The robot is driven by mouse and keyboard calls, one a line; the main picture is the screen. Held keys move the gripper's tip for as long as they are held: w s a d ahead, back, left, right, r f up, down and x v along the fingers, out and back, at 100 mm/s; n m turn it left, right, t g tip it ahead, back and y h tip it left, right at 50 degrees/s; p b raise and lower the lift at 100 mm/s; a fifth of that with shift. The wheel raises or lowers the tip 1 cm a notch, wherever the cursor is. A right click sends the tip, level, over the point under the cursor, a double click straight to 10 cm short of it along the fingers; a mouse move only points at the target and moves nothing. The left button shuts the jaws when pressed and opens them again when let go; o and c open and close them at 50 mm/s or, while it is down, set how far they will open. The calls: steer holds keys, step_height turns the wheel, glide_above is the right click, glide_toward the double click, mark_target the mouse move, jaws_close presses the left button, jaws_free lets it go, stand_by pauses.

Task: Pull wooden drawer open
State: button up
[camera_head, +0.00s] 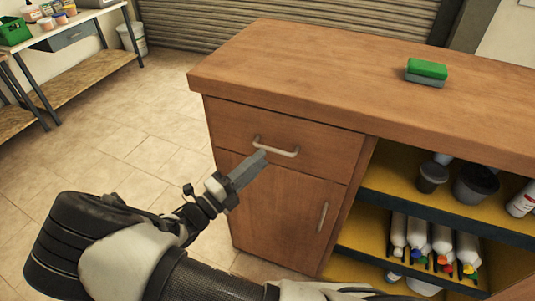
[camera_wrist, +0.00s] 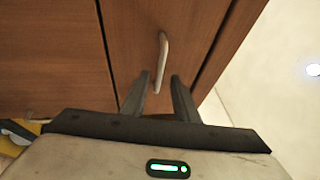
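The wooden drawer (camera_head: 228,121) is at the top left of a wooden cabinet's front. Its front looks flush with the cabinet, so it is shut. A pale metal bar handle (camera_head: 285,152) is on the drawer. My gripper (camera_head: 262,156) is at the handle's left part, pointing at the drawer front. In the wrist view the drawer front (camera_wrist: 133,35) fills the middle and the handle (camera_wrist: 163,52) runs upward. My gripper's two fingers (camera_wrist: 160,77) are apart, with the lower end of the handle showing between them. Contact with the handle cannot be told.
A cabinet door (camera_head: 275,205) with its own handle is below the drawer. Open shelves (camera_head: 390,180) with bottles and tubs are at the right. A green and grey sponge (camera_head: 427,71) lies on the countertop (camera_head: 310,75). Tiled floor at the left is clear; a workbench (camera_head: 75,33) stands beyond.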

steer(key=shift+x, duration=2.15)
steer(key=shift+c, duration=0.4)
jaws_close()
